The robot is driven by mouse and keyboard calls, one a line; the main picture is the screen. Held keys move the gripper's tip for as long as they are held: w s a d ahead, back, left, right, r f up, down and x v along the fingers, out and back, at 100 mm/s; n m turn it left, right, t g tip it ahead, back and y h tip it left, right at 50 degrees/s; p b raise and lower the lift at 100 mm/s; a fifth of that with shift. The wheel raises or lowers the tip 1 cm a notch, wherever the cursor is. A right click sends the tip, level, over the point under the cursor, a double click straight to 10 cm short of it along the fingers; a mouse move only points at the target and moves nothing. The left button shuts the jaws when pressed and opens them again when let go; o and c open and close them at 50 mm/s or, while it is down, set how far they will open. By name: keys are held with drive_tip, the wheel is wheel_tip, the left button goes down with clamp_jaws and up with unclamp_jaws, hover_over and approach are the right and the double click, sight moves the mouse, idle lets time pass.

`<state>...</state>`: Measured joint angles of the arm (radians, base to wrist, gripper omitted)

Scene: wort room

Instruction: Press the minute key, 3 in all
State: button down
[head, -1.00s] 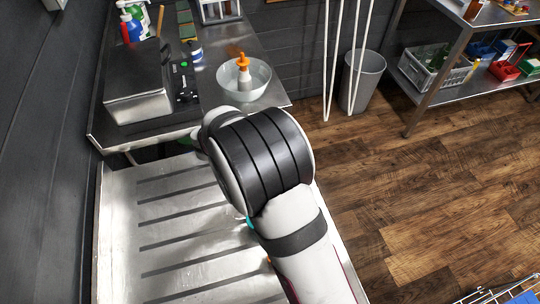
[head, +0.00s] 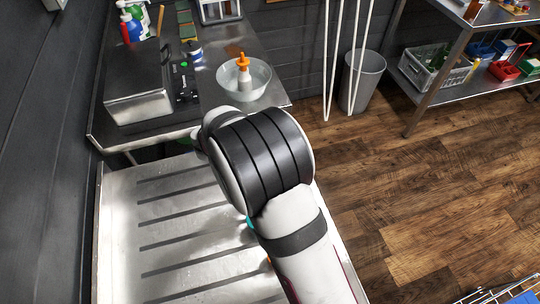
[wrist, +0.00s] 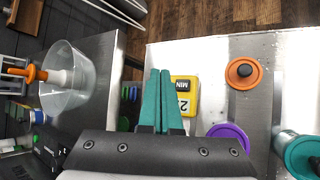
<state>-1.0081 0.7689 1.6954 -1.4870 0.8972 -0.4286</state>
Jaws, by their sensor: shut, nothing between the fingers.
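In the wrist view a yellow timer (wrist: 193,108) lies on the metal surface, with a dark key marked MIN (wrist: 182,85) and a digit beside it that looks like a 2. My gripper (wrist: 158,72) has its teal fingers shut with nothing between them. In the picture the fingers are just left of the MIN key and cover part of the timer's left side. I cannot tell whether the fingertips touch it. In the head view my arm hides the gripper and the timer.
An orange lid with a black knob (wrist: 245,72), a purple round piece (wrist: 229,132) and a teal-topped container (wrist: 300,152) are right of the timer. A clear bowl (head: 230,83) with an orange-topped bottle (head: 244,72) and a metal box (head: 140,97) stand on the back bench.

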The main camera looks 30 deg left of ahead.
idle(0.4)
wheel_tip(320, 180, up, 4)
drive_tip(key=shift+f, duration=0.1)
drive_tip(key=shift+f, duration=4.45)
drive_tip(key=shift+f, duration=0.4)
